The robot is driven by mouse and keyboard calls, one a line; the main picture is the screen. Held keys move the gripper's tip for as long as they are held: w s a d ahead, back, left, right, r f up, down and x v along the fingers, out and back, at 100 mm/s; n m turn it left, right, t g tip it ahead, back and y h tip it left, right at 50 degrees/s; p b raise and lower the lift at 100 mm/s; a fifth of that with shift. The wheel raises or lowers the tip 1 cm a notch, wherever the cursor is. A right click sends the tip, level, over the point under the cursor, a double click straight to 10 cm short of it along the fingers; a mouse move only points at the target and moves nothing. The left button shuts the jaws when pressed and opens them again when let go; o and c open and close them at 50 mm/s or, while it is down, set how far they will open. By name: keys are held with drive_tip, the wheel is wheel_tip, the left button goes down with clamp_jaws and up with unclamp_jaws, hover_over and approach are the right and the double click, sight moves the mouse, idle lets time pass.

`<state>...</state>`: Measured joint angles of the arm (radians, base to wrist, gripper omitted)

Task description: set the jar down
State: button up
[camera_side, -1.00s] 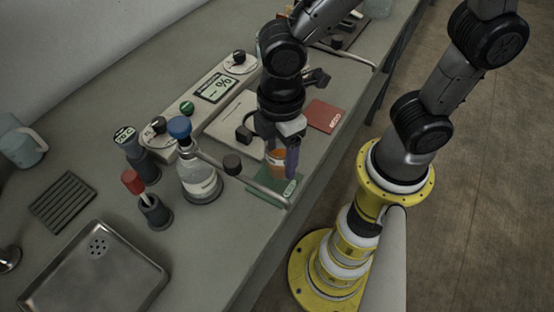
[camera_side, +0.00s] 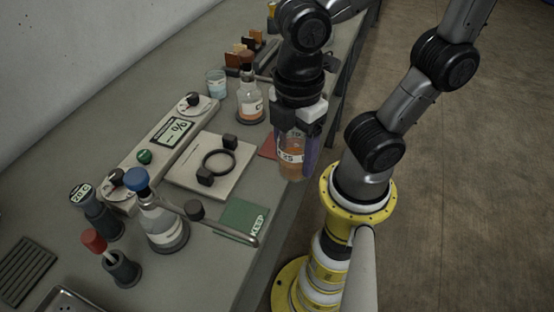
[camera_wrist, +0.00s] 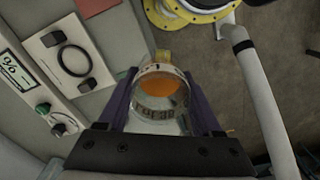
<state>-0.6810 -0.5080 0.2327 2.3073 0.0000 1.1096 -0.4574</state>
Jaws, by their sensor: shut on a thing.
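The jar (camera_side: 292,157) is clear with orange contents and a pale printed label. My gripper (camera_side: 297,150) is shut on it, with purple fingers on either side, and holds it roughly upright. In the side view the jar overlaps the bench's front edge, in front of the red card (camera_side: 269,147). In the wrist view the jar (camera_wrist: 160,90) sits between the fingers (camera_wrist: 160,105), with bench edge and floor behind it. How high it hangs above the bench is unclear.
A green card (camera_side: 242,218) lies at the bench's front, with a metal rail (camera_side: 225,230) over it. A white plate (camera_side: 190,175) carries a dark ring with knobs. A blue-capped flask (camera_side: 160,218) and an orange-filled bottle (camera_side: 250,103) stand on the bench (camera_side: 75,165).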

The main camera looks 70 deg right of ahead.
drive_tip(key=shift+s+d+r, duration=0.4)
drive_tip(key=shift+s+d, duration=0.2)
drive_tip(key=shift+s, duration=0.15)
drive_tip(key=shift+s+d+r, duration=0.4)
drive_tip(key=shift+s+d, duration=0.15)
drive_tip(key=shift+s, duration=0.15)
